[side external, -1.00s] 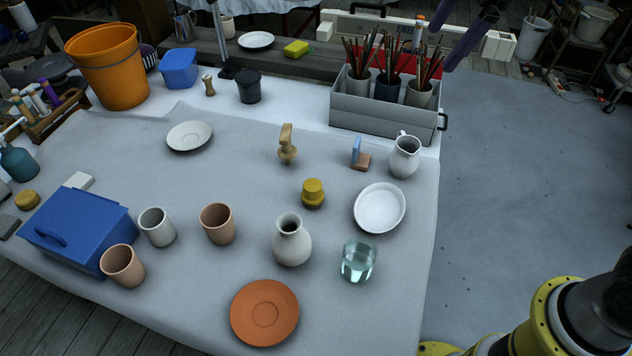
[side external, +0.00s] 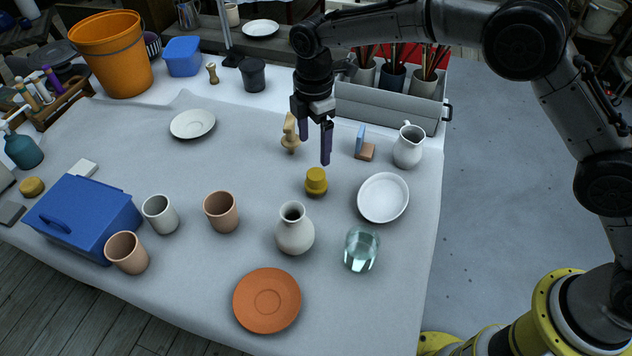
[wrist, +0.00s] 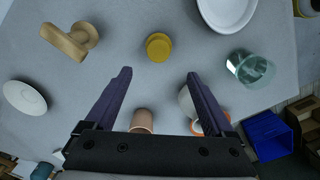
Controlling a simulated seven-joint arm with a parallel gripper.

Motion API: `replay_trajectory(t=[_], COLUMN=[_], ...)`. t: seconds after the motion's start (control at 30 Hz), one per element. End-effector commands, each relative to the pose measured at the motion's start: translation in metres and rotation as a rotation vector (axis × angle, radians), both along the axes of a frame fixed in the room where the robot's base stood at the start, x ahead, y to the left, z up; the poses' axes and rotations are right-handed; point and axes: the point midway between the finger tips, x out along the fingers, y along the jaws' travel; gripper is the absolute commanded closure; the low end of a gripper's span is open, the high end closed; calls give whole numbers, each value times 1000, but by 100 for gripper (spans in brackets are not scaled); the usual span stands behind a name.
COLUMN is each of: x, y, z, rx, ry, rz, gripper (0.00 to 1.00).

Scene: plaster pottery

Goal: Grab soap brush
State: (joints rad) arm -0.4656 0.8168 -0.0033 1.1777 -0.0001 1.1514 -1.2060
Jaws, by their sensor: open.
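The soap brush appears to be the squat yellow knobbed piece (side external: 316,181) standing on the grey cloth near the middle of the table. In the wrist view it shows as a round yellow top (wrist: 158,47), centred just beyond the fingertips. My gripper (side external: 315,150) points down above the table, behind and above the yellow brush. Its two purple fingers are apart, with nothing between them; they also show in the wrist view (wrist: 159,73). Any bristles under the brush are mostly hidden.
A wooden handled tool (side external: 290,134) stands close to the left finger. A white vase (side external: 294,232), a white dish (side external: 383,198), a water glass (side external: 361,251) and a clay cup (side external: 221,211) stand around the brush. A grey crate (side external: 385,104) holds pots of brushes behind.

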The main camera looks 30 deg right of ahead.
Motion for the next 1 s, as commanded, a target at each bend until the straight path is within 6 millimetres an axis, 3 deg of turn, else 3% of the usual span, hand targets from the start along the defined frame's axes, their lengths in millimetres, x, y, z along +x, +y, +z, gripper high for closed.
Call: replay_trajectory(t=[0.2, 0.47, 0.8, 1.0], x=[0, 0, 4, 4], y=[-1, -2, -7, -6], z=[-40, -59, -102, -107], rx=[-1, 0, -1, 1], ry=[2, 1, 1, -2], rz=[-1, -2, -2, -2], gripper=[12, 12, 12, 12])
